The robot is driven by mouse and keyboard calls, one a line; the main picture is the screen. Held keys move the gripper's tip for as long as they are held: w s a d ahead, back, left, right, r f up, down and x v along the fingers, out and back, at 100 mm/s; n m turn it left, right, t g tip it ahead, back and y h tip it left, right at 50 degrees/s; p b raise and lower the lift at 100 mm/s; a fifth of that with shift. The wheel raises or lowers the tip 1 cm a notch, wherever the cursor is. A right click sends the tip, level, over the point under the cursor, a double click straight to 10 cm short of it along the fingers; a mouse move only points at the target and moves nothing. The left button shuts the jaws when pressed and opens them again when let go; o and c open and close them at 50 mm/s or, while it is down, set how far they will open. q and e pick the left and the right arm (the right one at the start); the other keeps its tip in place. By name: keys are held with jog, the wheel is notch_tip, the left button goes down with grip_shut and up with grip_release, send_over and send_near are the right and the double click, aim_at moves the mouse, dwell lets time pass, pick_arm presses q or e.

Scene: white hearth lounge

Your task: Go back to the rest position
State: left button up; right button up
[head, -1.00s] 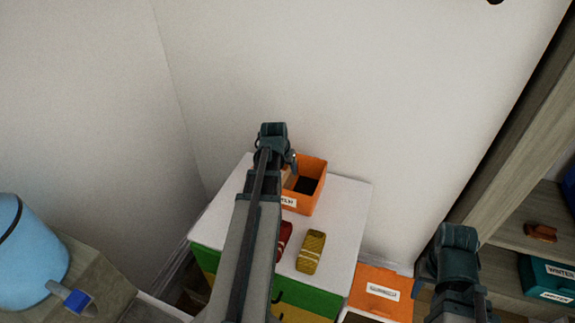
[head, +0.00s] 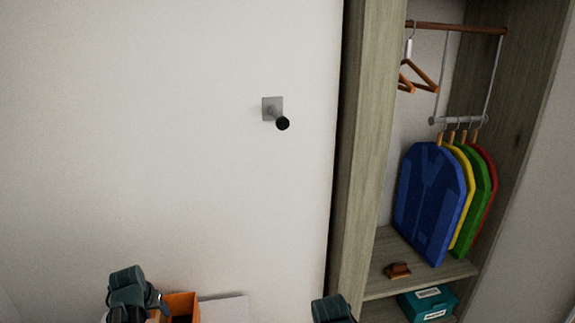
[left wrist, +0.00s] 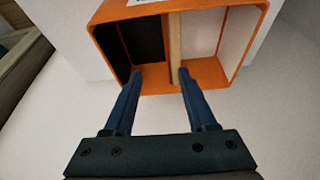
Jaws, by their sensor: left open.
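My left gripper (left wrist: 160,74) is open, with its two blue fingers apart and nothing held between them. In the left wrist view, its tips show over the near edge of an orange box (left wrist: 100,55). The box has a dark compartment on the left and a light one on the right, parted by a tan divider (left wrist: 175,38) that lines up between the fingers. In the head view, my left wrist is at the bottom left beside the same box (head: 181,299). Part of my right arm shows at the bottom edge; its fingers are out of view.
A white tabletop (head: 225,309) lies under the box. A wooden wardrobe (head: 357,150) on the right holds a blue garment-shaped piece (head: 431,200) among several coloured ones, an orange hanger (head: 419,77) and a teal box (head: 428,303). A wall hook (head: 276,113) sticks out from the bare white wall.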

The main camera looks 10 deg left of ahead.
pick_arm(q)
jog(key=s+d+f+m+g+b, duration=0.1)
jog(key=d+m, duration=0.1)
jog(key=d, duration=0.9)
jog(key=s+d+f+m+g, duration=0.1)
jog(key=d+f+m, duration=0.1)
jog(key=d, duration=1)
jog(key=s+d+m+g, duration=0.1)
jog(key=s+d, duration=0.3)
jog(key=d, duration=0.3)
jog(key=s+d+m+g+b, duration=0.1)
jog(key=s+d, duration=0.3)
jog(key=d, duration=0.4)
jog(key=shift+s+f+m, duration=0.2)
jog(key=shift+f+m, duration=0.1)
jog(key=shift+m, duration=0.1)
jog(key=shift+c, duration=0.6)
